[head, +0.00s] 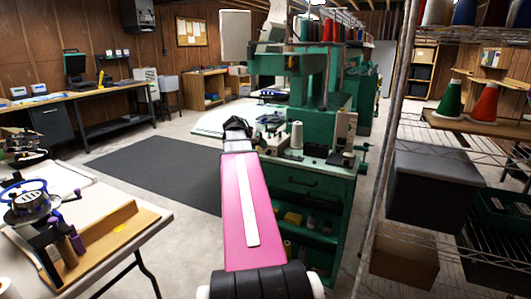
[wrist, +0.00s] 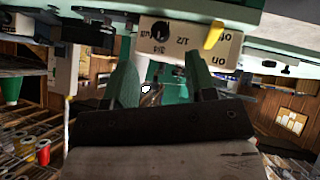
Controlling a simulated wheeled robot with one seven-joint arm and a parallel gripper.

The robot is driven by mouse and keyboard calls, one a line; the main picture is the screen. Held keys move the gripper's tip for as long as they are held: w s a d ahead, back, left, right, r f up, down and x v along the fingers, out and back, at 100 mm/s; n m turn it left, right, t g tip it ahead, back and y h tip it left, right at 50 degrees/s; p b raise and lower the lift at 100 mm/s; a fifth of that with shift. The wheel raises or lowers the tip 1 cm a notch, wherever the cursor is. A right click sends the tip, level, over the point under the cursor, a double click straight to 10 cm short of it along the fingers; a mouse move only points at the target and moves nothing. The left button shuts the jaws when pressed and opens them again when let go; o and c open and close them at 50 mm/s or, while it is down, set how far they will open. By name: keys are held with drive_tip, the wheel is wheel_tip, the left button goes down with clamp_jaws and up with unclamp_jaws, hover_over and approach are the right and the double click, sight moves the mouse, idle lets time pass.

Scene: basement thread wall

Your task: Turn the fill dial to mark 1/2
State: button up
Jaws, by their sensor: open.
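The fill dial (wrist: 160,32) looks like a small round black knob on a pale panel (wrist: 196,50) at the top of the wrist view. The view is upside down. Dark printed marks surround the knob, and one beside it looks like an inverted 1/2. I cannot tell which mark the knob points to. My gripper (wrist: 160,55) is open, its two fingers reaching up on either side below the knob, with nothing visible between them. In the head view my gripper (head: 237,128) is in front of the green machine (head: 305,190). I cannot make out the dial there.
A yellow lever (wrist: 214,35) sticks out of the panel beside the dial. A wire shelf (head: 425,135) with thread cones stands at the right. A table (head: 95,260) with a wooden tray is at the left front. Floor around the dark mat (head: 150,170) is clear.

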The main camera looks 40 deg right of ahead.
sight(267, 152)
drive_tip(key=x, duration=0.6)
drive_tip(key=shift+d+f, duration=0.2)
drive_tip(key=shift+f, duration=0.05)
drive_tip(key=c, duration=0.9)
